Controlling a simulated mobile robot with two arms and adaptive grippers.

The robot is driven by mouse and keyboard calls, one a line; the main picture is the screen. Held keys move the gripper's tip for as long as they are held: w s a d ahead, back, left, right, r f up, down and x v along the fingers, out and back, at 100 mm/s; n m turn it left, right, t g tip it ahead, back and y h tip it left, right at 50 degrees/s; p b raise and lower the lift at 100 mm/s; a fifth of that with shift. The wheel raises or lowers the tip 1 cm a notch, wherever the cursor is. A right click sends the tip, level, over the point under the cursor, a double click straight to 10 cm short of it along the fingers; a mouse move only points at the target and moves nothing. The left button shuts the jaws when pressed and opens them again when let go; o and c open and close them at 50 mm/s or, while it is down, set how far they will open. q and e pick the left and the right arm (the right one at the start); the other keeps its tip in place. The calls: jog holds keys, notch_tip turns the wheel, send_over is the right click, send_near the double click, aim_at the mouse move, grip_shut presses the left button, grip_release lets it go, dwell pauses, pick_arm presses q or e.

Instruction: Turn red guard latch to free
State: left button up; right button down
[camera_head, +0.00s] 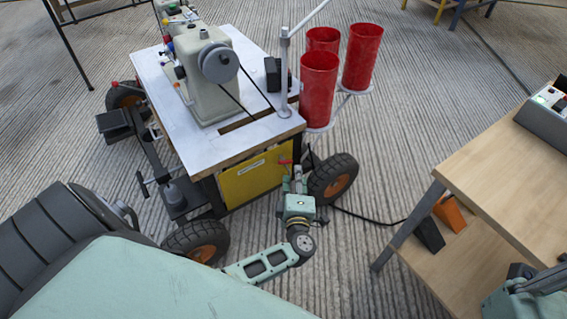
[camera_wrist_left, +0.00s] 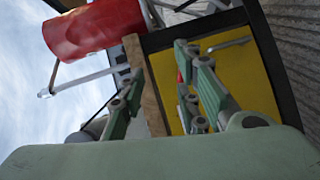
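The red guard latch (camera_head: 285,161) shows as a small red piece at the upper right of the yellow guard panel (camera_head: 250,181), under the sewing-machine table. My left gripper (camera_head: 294,180) is right in front of the latch, close to the panel's right edge. In the left wrist view, the two green fingers of the left gripper (camera_wrist_left: 162,95) stand apart with nothing clearly held between them. A small bit of the red latch (camera_wrist_left: 180,77) shows beside the right-hand finger, partly hidden by it. Whether they touch is unclear. My right gripper's fingers are not visible.
The white-topped table (camera_head: 262,135) carries a sewing machine (camera_head: 212,75). Red cylinders (camera_head: 319,85) stand at its right. A black wheel (camera_head: 333,178) is close to the left gripper's right. A wooden bench (camera_head: 510,160) is at right, with open floor between.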

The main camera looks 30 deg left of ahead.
pick_arm(q)
jog(key=s+d+f+m+g+h+p, duration=0.2)
jog(key=s+d+m+h+p, duration=0.3)
jog(key=s+m+p, duration=0.4)
jog(key=s+d+f+m+g+h+p, duration=0.3)
jog(key=s+d+f+m+h+p, duration=0.1)
jog(key=s+m+p, duration=0.6)
jog(key=shift+s+d+f+h+p, duration=0.35)
jog(key=shift+s+h+p, duration=0.2)
jog(key=shift+s, duration=0.6)
